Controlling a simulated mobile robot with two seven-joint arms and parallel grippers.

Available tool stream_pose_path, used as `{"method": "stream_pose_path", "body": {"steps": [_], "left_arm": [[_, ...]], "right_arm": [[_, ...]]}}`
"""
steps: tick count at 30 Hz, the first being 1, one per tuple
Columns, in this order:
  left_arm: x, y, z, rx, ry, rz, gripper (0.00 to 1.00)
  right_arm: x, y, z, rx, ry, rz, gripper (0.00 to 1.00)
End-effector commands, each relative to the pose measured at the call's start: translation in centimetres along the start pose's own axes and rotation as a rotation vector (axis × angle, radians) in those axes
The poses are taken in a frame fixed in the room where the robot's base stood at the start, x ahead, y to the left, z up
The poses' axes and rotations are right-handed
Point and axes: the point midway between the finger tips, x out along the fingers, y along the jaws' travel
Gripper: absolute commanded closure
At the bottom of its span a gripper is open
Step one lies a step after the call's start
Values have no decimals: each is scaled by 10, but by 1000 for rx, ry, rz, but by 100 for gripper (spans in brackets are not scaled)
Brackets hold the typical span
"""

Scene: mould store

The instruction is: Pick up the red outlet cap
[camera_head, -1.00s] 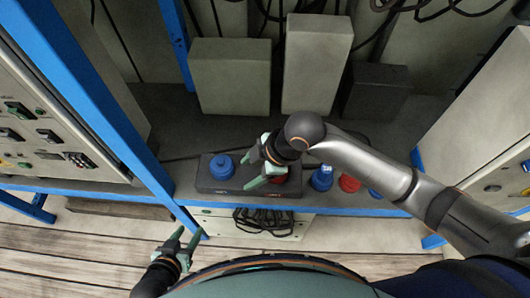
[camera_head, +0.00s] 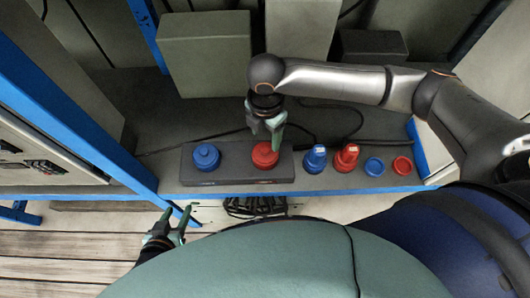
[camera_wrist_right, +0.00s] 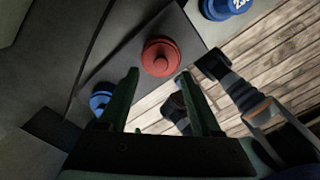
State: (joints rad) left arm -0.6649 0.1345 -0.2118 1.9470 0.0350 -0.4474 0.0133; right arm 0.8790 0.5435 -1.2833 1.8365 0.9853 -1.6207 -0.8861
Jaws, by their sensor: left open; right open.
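A round red cap (camera_head: 265,154) with a raised centre, which I take for the red outlet cap, sits on the right part of a long dark block (camera_head: 233,178). My right gripper (camera_head: 266,137) is open and empty, at the cap's back side in the head view, partly overlapping its rear edge. In the right wrist view the red cap (camera_wrist_right: 160,57) appears just beyond and between the two open fingertips (camera_wrist_right: 159,75); I see no grip on it. My left gripper (camera_head: 177,217) is open and empty, low at the left in front of the shelf.
A blue cap (camera_head: 206,157) sits on the block's left part. To the right stand a labelled blue fitting (camera_head: 316,159) and red fitting (camera_head: 346,158), then a flat blue piece (camera_head: 374,166) and red piece (camera_head: 402,165). Grey boxes (camera_head: 205,55) stand behind. A blue post (camera_head: 75,95) rises left.

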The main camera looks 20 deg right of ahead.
Motion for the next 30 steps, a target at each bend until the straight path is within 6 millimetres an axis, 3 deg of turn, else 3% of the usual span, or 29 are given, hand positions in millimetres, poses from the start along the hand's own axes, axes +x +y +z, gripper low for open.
{"method": "stream_pose_path", "body": {"steps": [12,21,30], "left_arm": [[8,1,-4,5,14,5,50],[8,2,-6,6,15,9,50],[7,3,-5,6,14,9,50]], "right_arm": [[51,-3,-4,1,0,-1,35],[55,-2,-4,0,-1,2,35],[54,-2,-4,0,-1,2,67]]}}
